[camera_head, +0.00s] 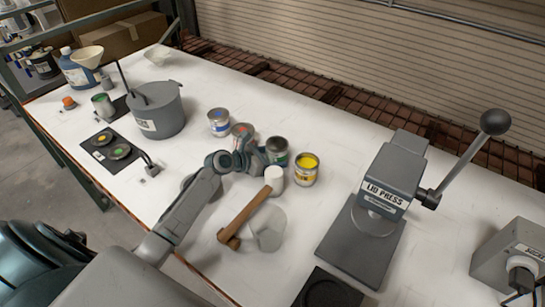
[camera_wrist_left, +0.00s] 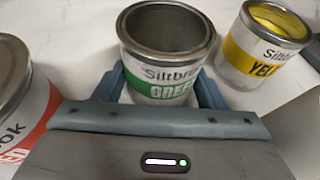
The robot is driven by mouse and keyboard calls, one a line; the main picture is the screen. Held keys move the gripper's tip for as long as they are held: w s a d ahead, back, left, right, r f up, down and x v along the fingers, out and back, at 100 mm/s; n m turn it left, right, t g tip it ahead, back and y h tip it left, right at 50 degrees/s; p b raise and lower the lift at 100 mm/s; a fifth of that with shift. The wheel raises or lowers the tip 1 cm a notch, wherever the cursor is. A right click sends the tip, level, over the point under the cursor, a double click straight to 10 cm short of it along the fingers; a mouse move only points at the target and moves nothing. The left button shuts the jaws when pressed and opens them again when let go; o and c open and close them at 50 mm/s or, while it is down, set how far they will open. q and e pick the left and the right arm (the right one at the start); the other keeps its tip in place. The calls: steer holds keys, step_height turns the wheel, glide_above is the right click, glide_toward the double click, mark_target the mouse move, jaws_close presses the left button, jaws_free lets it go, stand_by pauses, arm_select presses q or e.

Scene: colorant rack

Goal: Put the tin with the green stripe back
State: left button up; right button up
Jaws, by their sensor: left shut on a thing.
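The tin with the green stripe (camera_head: 278,146) stands mid-table in the head view, in the row of tins. In the left wrist view the green-striped tin (camera_wrist_left: 167,72) looks upright, with an open top and a grey inside. My left gripper (camera_head: 265,156) is shut on it, one finger on each side of its body; the left wrist view shows the gripper's fingers (camera_wrist_left: 164,92) too. I cannot tell whether the tin's base touches the table. My right gripper is not in view.
A yellow tin (camera_head: 305,172) stands close right of it; red (camera_head: 242,130) and blue (camera_head: 219,124) tins stand to the left. A mallet (camera_head: 252,212) and clear cup (camera_head: 268,232) lie in front. The lid press (camera_head: 385,190) is right, a grey bucket (camera_head: 160,108) left.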

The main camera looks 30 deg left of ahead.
arm_select(q)
steer(key=shift+f, duration=0.15)
steer(key=o, duration=1.2)
steer(key=shift+c, duration=0.2)
steer(key=b+v, duration=0.1)
steer(key=v, duration=1.1)
steer(key=shift+r+b, duration=0.2)
steer(key=shift+b, duration=0.2)
steer(key=shift+r, duration=0.1)
